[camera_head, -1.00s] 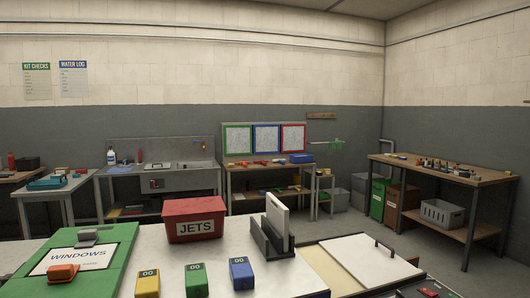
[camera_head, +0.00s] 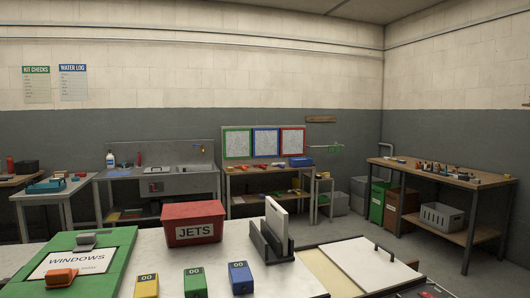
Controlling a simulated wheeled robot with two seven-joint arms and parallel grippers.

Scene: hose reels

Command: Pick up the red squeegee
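I cannot pick out a red squeegee for certain. A small red thing (camera_head: 425,294) shows at the bottom edge on the right, mostly cut off, and I cannot tell what it is. Small red items (camera_head: 277,165) lie on the back bench, too small to identify. An orange block-like item (camera_head: 61,277) and a grey one (camera_head: 86,239) sit on the green board marked WINDOWS (camera_head: 118,247). Neither of my grippers is in view.
A red JETS bin (camera_head: 193,209) and yellow (camera_head: 146,286), green (camera_head: 195,282) and blue (camera_head: 241,278) blocks stand on the near white table. A dark rack (camera_head: 268,243) holds an upright white panel (camera_head: 276,219). A lidded box (camera_head: 375,262) is at right. A wooden bench (camera_head: 440,175) stands behind.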

